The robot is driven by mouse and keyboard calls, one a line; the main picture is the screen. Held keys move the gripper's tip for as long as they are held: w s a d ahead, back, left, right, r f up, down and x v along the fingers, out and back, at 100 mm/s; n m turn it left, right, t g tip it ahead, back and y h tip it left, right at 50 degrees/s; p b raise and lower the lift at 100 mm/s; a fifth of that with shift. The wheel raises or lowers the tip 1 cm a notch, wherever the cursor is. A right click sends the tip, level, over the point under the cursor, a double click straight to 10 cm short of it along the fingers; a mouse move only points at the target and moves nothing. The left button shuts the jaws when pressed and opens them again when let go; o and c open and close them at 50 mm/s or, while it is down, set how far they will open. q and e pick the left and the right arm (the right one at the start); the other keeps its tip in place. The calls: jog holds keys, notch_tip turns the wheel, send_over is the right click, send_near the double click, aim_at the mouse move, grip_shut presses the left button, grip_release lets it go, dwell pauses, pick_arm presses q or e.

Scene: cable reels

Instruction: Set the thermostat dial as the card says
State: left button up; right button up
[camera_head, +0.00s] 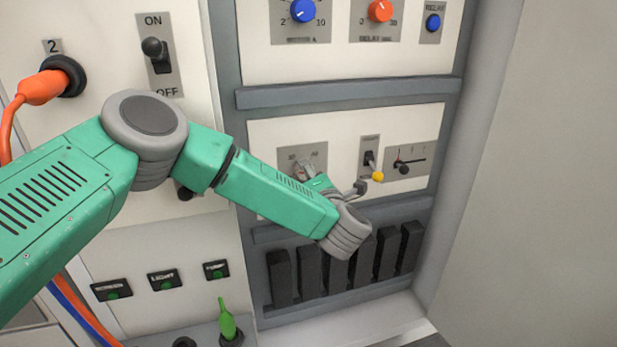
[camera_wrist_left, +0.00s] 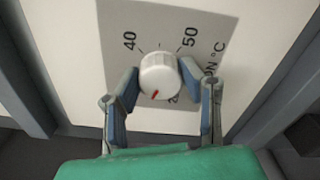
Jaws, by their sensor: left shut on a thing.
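The thermostat dial is a white ribbed knob (camera_wrist_left: 160,72) on a grey plate (camera_wrist_left: 95,22) marked 40, 50 and °C. Its red pointer mark faces down and slightly left in the left wrist view. My left gripper (camera_wrist_left: 160,78) has one finger on each side of the knob and is shut on it. In the head view my left gripper (camera_head: 312,178) reaches the dial's plate (camera_head: 292,153), and the arm hides much of the knob. No card can be made out. My right gripper is not in view.
Above are a blue knob (camera_head: 303,11), an orange knob (camera_head: 380,10) and a blue button (camera_head: 433,22). Several dark blocks (camera_head: 387,253) stand below. An ON/OFF switch (camera_head: 155,50) is at upper left.

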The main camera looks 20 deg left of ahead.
pick_arm(q)
jog(key=shift+s+f+n, duration=0.15)
jog(key=shift+f+n, duration=0.3)
jog(key=shift+n, duration=0.35)
jog(key=shift+b, duration=0.3)
jog(key=o, duration=1.1)
jog(key=shift+o, duration=0.2)
jog(key=shift+r, duration=0.15)
jog(key=shift+r, duration=0.1)
jog(key=shift+n, duration=0.3)
